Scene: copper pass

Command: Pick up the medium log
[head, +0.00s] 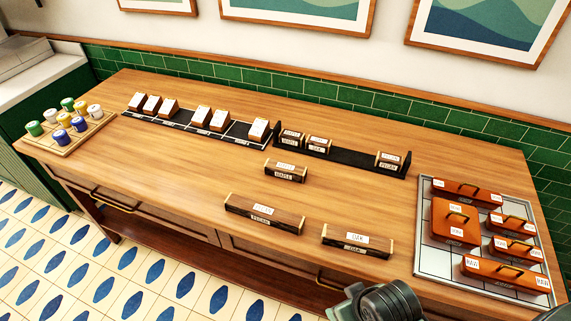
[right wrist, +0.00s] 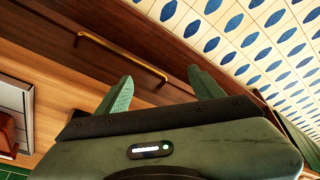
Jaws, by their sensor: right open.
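Three dark wooden logs with pale labels lie apart on the wooden counter in the head view. The oak-labelled log (head: 341,241) is of middle length and lies near the front edge, right of centre. The longest, labelled pecan (head: 240,208), lies to its left. The shortest, labelled maple (head: 284,174), lies farther back. My right gripper (right wrist: 162,88) is open and empty in the right wrist view, with drawer fronts and floor behind its fingers. In the head view my right arm shows at the bottom, in front of the counter. My left gripper is not in view.
A black rack (head: 345,162) at the back holds several short logs. A strip of label cards (head: 185,124) stands left of it. A metal tray (head: 430,262) with orange lidded boxes is on the right. A board with coloured jars (head: 48,151) is far left.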

